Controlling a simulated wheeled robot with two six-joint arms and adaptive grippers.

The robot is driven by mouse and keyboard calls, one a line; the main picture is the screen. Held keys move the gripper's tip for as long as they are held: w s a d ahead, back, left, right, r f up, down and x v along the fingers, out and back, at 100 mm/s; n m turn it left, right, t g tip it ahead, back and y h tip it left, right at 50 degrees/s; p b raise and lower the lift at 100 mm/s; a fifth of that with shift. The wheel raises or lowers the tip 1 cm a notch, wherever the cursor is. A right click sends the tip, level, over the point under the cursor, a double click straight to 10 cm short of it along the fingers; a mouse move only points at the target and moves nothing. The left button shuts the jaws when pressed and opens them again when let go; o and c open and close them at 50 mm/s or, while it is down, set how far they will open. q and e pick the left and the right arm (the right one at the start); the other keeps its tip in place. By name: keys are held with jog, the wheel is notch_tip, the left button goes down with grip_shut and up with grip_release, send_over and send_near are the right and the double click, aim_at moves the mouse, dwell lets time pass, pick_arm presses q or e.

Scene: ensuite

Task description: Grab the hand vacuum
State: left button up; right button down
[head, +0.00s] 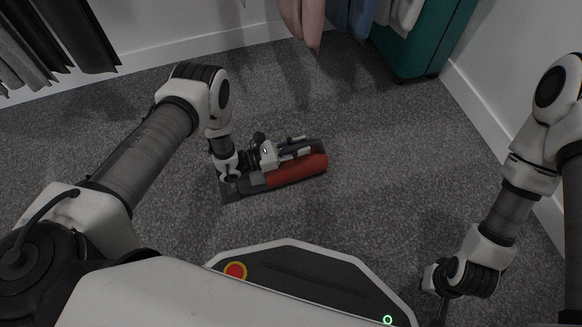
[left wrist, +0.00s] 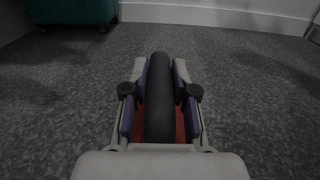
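The hand vacuum (head: 298,171) lies on the grey carpet in the middle of the head view. It has a red body, a dark grey nozzle end to the left and a dark handle on top. My left gripper (head: 284,150) is at the handle from above. In the left wrist view the black handle (left wrist: 160,100) stands between the purple-lined fingers of my left gripper (left wrist: 160,85), which are drawn in close on both sides of it. Red body shows below. My right gripper (head: 437,300) is low at the right, apart from the vacuum; its fingers are mostly hidden.
A teal case (head: 416,45) stands at the back right, and it also shows in the left wrist view (left wrist: 70,10). Clothes hang at the upper left (head: 60,40) and top centre (head: 312,20). White walls bound the room. Carpet around the vacuum is clear.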

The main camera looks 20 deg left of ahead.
pick_arm(q)
grip_shut()
